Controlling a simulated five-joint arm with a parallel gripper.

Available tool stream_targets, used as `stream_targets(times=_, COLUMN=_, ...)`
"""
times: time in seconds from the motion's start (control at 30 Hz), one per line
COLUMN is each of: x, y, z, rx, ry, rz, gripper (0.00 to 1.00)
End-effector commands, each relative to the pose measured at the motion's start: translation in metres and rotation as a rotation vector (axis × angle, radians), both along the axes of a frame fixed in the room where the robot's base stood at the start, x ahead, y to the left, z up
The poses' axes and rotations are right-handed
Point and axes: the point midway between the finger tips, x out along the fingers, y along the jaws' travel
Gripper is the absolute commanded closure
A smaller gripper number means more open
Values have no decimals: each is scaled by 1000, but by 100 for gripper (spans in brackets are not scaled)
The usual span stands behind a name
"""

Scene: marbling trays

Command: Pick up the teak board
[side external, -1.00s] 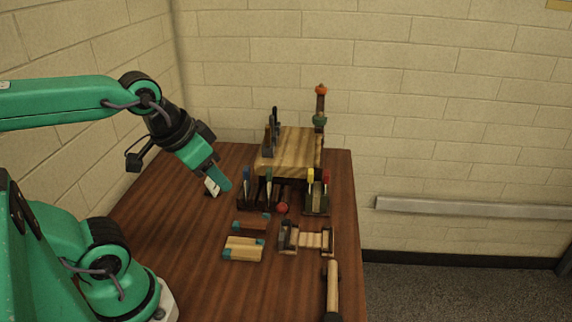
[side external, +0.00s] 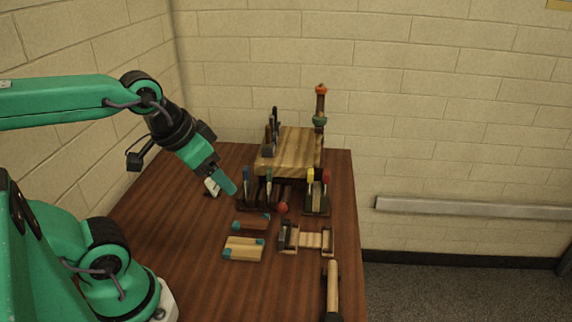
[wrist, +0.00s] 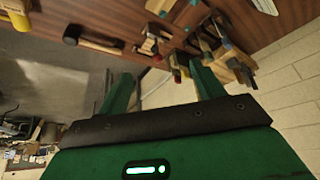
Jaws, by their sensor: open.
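A small brown board with teal ends (side external: 251,222), which looks like the teak one, lies flat on the table behind a paler board with teal corners (side external: 243,249). My gripper (side external: 221,185) is open and empty, above the table to the left of and behind the brown board, apart from it. In the wrist view my two green fingers stand apart with nothing between them (wrist: 160,78). There the pale board (wrist: 160,6) shows at the top edge, with the brown board (wrist: 187,14) just right of it, partly cut off.
A raised wooden block (side external: 290,150) with upright tools stands at the back. Upright tools stand in racks before it, near a red ball (side external: 283,208). A wooden clamp-like piece (side external: 307,240) lies right of the boards, and a mallet (side external: 332,290) lies at the front right. The table's left front is clear.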

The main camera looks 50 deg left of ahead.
Motion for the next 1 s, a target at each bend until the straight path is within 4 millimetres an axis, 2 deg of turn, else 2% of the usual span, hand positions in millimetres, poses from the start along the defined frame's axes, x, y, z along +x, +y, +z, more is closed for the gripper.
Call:
stream_targets(times=0.27, x=15, y=6, z=-7, rx=40, ry=48, rz=-55, gripper=33)
stream_targets(times=0.47, x=37, y=16, z=-19, rx=93, ry=117, rz=-148, gripper=33)
stream_targets(times=0.77, x=71, y=36, z=-49, rx=157, ry=231, rz=-315, gripper=33)
stream_targets(times=1.0, x=95, y=54, z=-81, rx=186, ry=317, rz=-456, gripper=33)
